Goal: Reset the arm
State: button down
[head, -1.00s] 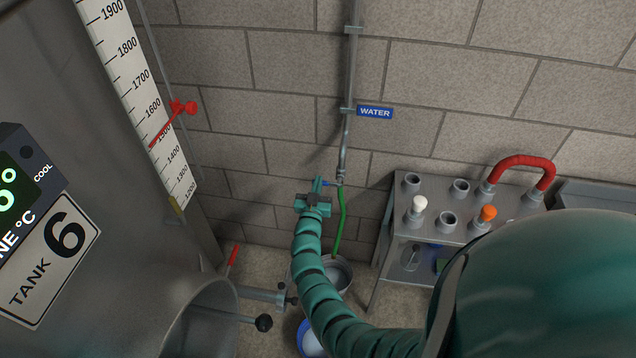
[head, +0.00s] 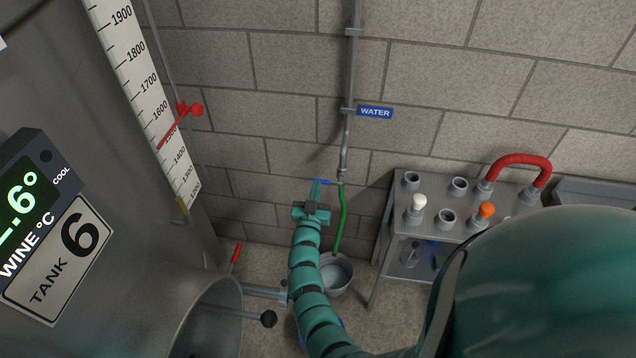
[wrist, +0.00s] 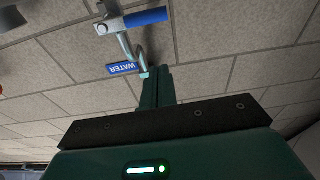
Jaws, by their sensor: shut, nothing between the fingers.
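My teal segmented arm rises from the bottom of the head view, and my gripper (head: 316,188) is at its upper end, in front of the block wall. The gripper is shut and empty, its fingers pressed together; they also show in the wrist view (wrist: 157,87). The blue-handled water tap (head: 324,182) is right by the fingertips in the head view. In the wrist view its blue lever (wrist: 146,18) appears beyond the fingertips; I cannot tell whether they touch it. A green hose (head: 341,220) hangs from the tap toward a metal bucket (head: 336,275).
Tank 6 (head: 150,215) fills the left, with a red-marked scale (head: 150,105) and a valve with a black knob (head: 268,318). A metal rack (head: 400,210) with fittings and a red hose (head: 520,160) stands right. A blue WATER sign (head: 374,112) is on the wall.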

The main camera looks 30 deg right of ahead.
jog(key=shift+b+v, duration=0.3)
jog(key=shift+v, duration=1.4)
